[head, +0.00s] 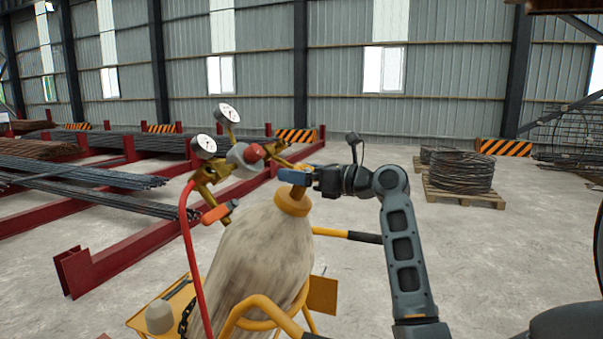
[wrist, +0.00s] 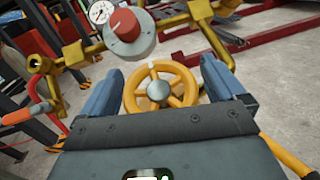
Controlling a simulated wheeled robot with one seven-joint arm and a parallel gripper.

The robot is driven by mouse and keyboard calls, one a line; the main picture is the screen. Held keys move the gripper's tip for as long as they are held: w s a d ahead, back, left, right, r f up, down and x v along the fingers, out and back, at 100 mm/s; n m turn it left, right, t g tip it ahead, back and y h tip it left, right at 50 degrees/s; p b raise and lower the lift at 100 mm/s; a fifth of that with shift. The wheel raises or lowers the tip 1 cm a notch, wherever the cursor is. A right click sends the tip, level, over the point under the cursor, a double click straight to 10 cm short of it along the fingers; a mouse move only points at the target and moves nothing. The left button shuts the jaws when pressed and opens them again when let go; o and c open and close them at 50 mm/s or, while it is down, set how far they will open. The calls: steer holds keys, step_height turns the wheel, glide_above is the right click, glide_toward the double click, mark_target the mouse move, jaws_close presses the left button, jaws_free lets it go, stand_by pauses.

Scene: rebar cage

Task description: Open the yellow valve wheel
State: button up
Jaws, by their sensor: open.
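The yellow valve wheel (wrist: 159,88) shows whole in the wrist view, with spokes and a grey hub. My gripper (wrist: 163,85) is open, with one blue-grey finger on each side of the wheel. The wheel sits between the fingers. I cannot tell whether either finger touches its rim. In the head view my gripper (head: 290,175) is at the top of the tall, worn off-white cylinder (head: 262,255), above its yellow collar (head: 293,201). The wheel is mostly hidden there behind the gripper.
A brass regulator with a red knob (head: 254,153), two gauges (head: 203,145) and a red hose (head: 188,245) stands just left of the gripper. A yellow cart frame (head: 262,308) surrounds the cylinder. Red racks with rebar (head: 90,175) lie left. Open floor (head: 490,260) is at right.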

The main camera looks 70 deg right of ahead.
steer(key=c, duration=1)
steer(key=shift+o, duration=0.2)
steer(key=shift+n+y+p, duration=0.3)
